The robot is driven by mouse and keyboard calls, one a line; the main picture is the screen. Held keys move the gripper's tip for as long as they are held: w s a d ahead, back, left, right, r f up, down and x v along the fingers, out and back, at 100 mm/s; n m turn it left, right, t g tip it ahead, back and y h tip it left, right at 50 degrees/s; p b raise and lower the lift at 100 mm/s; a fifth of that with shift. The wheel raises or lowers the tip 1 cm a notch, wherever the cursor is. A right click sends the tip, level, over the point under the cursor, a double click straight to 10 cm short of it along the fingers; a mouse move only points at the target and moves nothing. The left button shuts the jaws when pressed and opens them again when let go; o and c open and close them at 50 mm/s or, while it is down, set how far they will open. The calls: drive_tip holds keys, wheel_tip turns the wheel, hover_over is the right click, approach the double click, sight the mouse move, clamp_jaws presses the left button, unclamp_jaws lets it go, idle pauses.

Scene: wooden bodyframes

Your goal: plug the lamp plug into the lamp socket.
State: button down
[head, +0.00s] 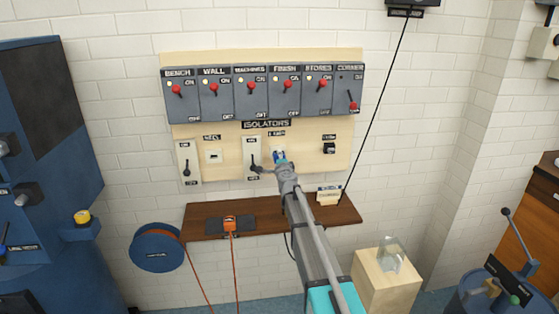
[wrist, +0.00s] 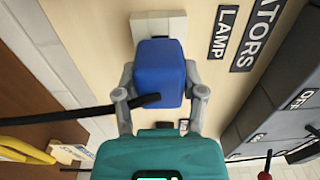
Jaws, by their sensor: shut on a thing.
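My gripper (wrist: 160,98) is shut on a blue plug (wrist: 160,72), one finger on each side. A black cable (wrist: 85,112) leaves the plug to the left in the wrist view. The white lamp socket (wrist: 158,24) sits on the cream board right behind the plug, beside the LAMP label (wrist: 224,32). The plug covers the socket's face, so I cannot tell whether its pins are in it. In the head view my gripper (head: 284,168) reaches up to the board, with the blue plug (head: 280,156) at its tip.
Grey isolator switches (head: 251,92) line the board above. A lever switch (head: 252,158) is close left of my gripper, and a black socket (head: 329,148) is to the right. Below, a brown shelf (head: 268,221) carries an orange plug (head: 231,223) and a small sign (head: 328,195).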

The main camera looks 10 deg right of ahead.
drive_tip(key=shift+w, duration=0.85)
drive_tip(key=shift+c, duration=0.5)
unclamp_jaws()
drive_tip(key=shift+s, duration=0.15)
drive_tip(key=s, duration=1.1)
drive_tip(key=shift+s, duration=0.4)
idle(0.4)
